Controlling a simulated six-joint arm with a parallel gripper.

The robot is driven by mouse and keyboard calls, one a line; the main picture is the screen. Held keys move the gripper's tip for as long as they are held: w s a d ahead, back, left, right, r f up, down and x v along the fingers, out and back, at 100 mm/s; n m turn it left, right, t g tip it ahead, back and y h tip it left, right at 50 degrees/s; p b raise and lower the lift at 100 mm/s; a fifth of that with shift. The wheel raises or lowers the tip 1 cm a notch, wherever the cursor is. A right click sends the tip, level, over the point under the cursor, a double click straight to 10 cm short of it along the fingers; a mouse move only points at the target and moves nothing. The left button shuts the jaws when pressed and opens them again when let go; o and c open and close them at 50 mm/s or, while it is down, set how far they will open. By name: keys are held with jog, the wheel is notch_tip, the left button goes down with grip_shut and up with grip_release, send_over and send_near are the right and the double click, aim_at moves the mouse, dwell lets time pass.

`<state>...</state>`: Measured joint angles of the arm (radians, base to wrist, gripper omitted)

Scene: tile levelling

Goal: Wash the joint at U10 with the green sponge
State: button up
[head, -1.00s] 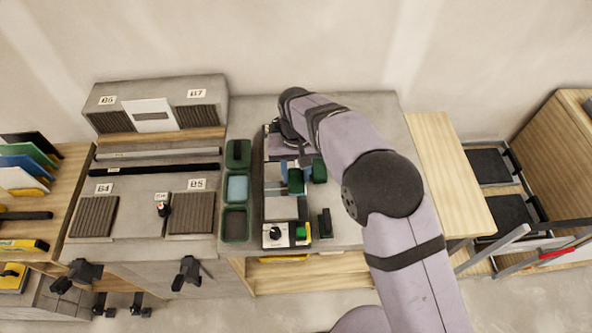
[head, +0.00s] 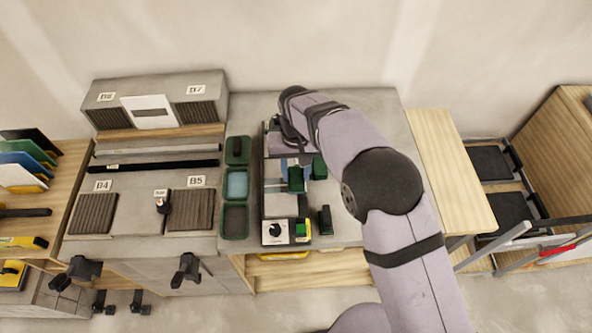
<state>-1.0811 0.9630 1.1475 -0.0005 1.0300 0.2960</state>
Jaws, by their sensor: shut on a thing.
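My gripper (head: 284,132) is over the back part of the bench, under my dark wrist, and my arm partly hides it. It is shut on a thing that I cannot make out. The work panel (head: 284,205) is narrow, with pale lilac tiles and a bluish patch. Two dark green blocks, one on the panel (head: 296,178) and one at its right edge (head: 319,168), stand close together; I cannot tell whether either is the sponge. No U10 label is readable, and the far joints are hidden by my wrist.
Left of the panel is a green tray (head: 222,187) with three compartments: a dark block at the back, pale blue water in the middle, a dark front one. A dark green upright block (head: 325,220) stands right of the panel. The bench's right side (head: 393,118) is clear.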

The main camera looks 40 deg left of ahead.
jog(key=shift+f, duration=0.4)
jog(key=shift+s+a, duration=0.1)
dwell(0.3)
jog(key=shift+s+a, duration=0.7)
jog(key=shift+s+a, duration=0.1)
jog(key=shift+s+a+f, duration=0.1)
jog(key=shift+s+a, duration=0.55)
jog(key=shift+s, duration=0.05)
jog(key=shift+w+d, duration=0.15)
jog(key=shift+w+d, duration=0.65)
jog(key=shift+w+d, duration=0.1)
jog(key=shift+w, duration=0.05)
jog(key=shift+w+d, duration=0.65)
jog(key=shift+d, duration=0.05)
